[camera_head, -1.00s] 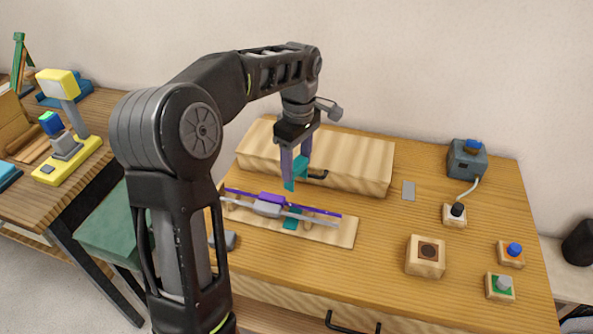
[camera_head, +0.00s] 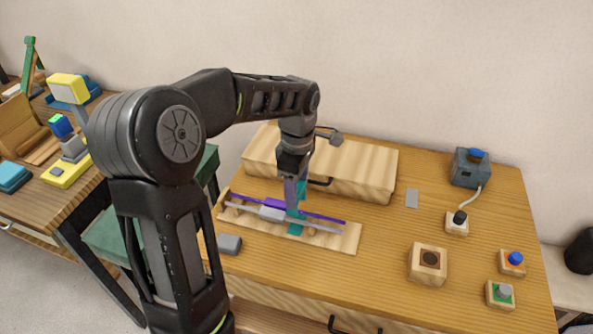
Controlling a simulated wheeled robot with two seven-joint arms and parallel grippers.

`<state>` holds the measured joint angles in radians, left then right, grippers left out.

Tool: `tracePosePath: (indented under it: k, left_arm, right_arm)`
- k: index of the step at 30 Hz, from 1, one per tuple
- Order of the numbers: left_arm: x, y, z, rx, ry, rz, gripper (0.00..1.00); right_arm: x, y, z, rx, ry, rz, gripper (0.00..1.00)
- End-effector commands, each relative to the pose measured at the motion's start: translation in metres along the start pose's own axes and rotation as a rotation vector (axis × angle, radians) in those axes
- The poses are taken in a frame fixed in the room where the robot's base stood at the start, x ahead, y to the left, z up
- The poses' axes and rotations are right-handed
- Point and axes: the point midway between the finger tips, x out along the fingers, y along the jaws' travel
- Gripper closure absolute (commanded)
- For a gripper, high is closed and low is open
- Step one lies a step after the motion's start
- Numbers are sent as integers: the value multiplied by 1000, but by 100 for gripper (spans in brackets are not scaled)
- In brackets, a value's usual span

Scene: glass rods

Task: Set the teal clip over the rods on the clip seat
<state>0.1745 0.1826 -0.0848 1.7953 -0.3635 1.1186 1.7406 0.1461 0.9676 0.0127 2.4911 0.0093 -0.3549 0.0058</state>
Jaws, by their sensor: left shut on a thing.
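My left gripper (camera_head: 295,198) points down over the wooden rod board (camera_head: 343,240), shut on the teal clip (camera_head: 301,188). The clip is partly hidden by the fingers. Its lower end is close to the rods; I cannot tell whether it touches them. A purple rod (camera_head: 325,217) and a grey rod (camera_head: 321,226) lie side by side along the board, with purple and grey blocks on them left of the gripper. The teal clip seat (camera_head: 295,230) shows under and in front of the rods, just below the gripper. My right gripper is not in view.
A wooden drawer box (camera_head: 360,170) with a black handle stands behind the board. A wooden block with a dark round hole (camera_head: 428,263) and several button blocks stand to the right.

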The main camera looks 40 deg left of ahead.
Motion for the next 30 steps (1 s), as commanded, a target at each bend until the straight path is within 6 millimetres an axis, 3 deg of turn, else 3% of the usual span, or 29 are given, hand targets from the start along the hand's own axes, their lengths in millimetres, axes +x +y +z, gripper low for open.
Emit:
tracePosePath:
  k: [17, 30]
  left_arm:
    - [8, 5, 1, -65, -1, 18, 84]
    - [49, 5, 1, -65, -1, 18, 84]
  right_arm:
    - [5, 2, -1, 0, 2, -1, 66]
    - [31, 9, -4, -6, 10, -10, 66]
